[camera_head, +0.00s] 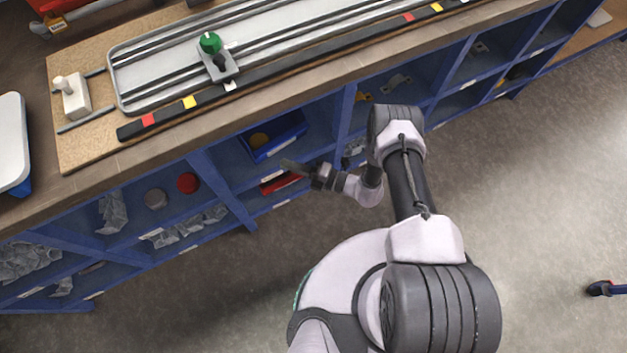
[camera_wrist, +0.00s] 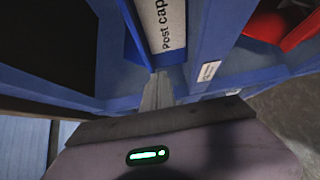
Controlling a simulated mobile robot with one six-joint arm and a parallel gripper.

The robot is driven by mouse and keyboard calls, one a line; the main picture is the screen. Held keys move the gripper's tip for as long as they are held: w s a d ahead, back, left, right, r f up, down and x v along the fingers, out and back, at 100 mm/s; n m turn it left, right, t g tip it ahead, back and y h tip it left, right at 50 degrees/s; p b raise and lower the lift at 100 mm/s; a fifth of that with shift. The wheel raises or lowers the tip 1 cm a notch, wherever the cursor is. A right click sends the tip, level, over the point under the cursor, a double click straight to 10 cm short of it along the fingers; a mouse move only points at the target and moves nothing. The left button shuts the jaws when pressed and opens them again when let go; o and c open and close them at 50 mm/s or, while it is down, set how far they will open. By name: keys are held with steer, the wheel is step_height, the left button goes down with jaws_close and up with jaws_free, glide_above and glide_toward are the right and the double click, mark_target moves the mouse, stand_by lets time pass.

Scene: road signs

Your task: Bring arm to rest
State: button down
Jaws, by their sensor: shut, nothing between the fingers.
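My gripper (camera_head: 287,164) is at the end of my bent arm, in front of the blue shelf unit under the workbench in the head view. It points left toward the shelf front and holds nothing. In the wrist view its fingers (camera_wrist: 157,82) are shut together, close to a white label reading "Post cap" (camera_wrist: 172,22) on a blue bin. I cannot tell whether they touch the bin. A blue bin (camera_head: 262,152) and a red object (camera_head: 278,184) sit in the shelf behind the gripper.
The workbench (camera_head: 160,160) above carries a rail board with a green-knobbed slider (camera_head: 217,64). Blue shelves (camera_head: 210,165) hold loose parts, including a red round piece (camera_head: 187,182). Open grey floor (camera_head: 540,180) lies to the right, with a small dark blue object (camera_head: 606,288) at the edge.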

steer(key=w+p+v, duration=0.1)
steer(key=p+v, duration=0.1)
steer(key=v, duration=0.7)
steer(key=w+d+r+n+g+h, duration=0.1)
steer(key=w+r+n+g+h, duration=0.2)
steer(key=r+n, duration=0.85)
steer(key=d+r+n+g+h, duration=0.15)
steer(key=r+n+g, duration=0.45)
steer(key=r, duration=1.1)
steer(key=s+d+r+n+t+h, duration=0.4)
steer(key=s+r+n, duration=0.4)
steer(key=r, duration=0.2)
steer(key=s+d+r+n+t+h, duration=0.5)
steer(key=s+r+n+h, duration=0.2)
steer(key=s+r+n, duration=0.1)
step_height(320, 180, up, 3)
steer(key=shift+f+n+t, duration=0.15)
steer(key=shift+n+t, duration=0.25)
steer(key=shift+n, duration=0.35)
steer(key=shift+d, duration=0.15)
